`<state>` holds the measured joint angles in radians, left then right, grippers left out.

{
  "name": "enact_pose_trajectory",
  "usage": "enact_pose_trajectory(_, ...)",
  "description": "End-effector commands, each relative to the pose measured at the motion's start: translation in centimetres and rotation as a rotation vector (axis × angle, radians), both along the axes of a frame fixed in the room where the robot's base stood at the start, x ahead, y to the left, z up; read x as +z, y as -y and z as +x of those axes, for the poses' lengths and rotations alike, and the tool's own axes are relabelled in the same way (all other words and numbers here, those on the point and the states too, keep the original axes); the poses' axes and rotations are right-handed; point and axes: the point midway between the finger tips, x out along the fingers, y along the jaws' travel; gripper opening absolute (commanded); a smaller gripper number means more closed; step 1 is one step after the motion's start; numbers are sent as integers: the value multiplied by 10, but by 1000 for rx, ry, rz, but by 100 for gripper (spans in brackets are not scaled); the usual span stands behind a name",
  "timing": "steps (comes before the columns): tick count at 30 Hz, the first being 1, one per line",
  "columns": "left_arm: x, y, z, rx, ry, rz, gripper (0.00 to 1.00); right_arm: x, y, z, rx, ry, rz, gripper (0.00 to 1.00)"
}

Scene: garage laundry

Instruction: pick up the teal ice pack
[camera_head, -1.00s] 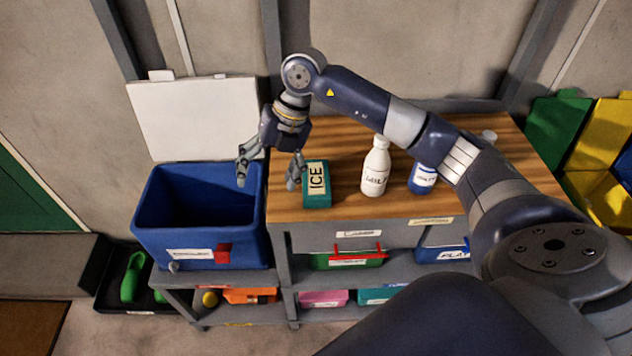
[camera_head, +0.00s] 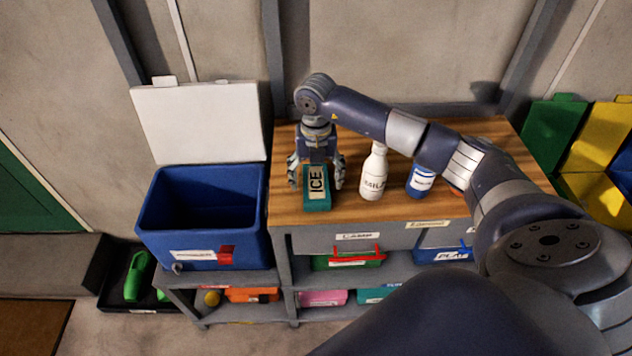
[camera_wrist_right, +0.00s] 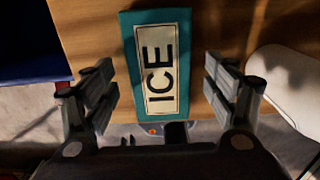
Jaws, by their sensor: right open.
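The teal ice pack (camera_head: 318,203), with a white ICE label, lies on the wooden worktop near its front left part. My right gripper (camera_head: 316,178) is open above it, with one finger on its left side and one on its right. In the right wrist view the ice pack (camera_wrist_right: 187,50) shows between the open fingers (camera_wrist_right: 160,90), with a gap on both sides. My left gripper is not in view.
A white milk bottle (camera_head: 373,175) stands right of the ice pack, with a blue bottle (camera_head: 421,181) beyond it. An open blue cooler (camera_head: 205,228) with a raised white lid (camera_head: 200,122) is at the left. Shelves with bins, including a green one (camera_head: 335,263), sit below the worktop.

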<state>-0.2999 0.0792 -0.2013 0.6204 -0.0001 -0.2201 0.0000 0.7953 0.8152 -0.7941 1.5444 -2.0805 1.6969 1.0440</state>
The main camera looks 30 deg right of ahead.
Motion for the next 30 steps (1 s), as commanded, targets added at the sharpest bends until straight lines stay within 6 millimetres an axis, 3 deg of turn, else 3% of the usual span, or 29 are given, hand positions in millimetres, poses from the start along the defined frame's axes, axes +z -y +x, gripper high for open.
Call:
enact_pose_trajectory(4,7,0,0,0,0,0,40,-16,-1,0,1,-2,1,78)
enact_pose_trajectory(12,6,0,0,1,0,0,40,-20,-1,0,2,1,1,78)
enact_pose_trajectory(20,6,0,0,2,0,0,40,-20,0,0,1,1,1,23)
enact_pose_trajectory(30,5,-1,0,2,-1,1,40,-18,0,1,1,3,1,23)
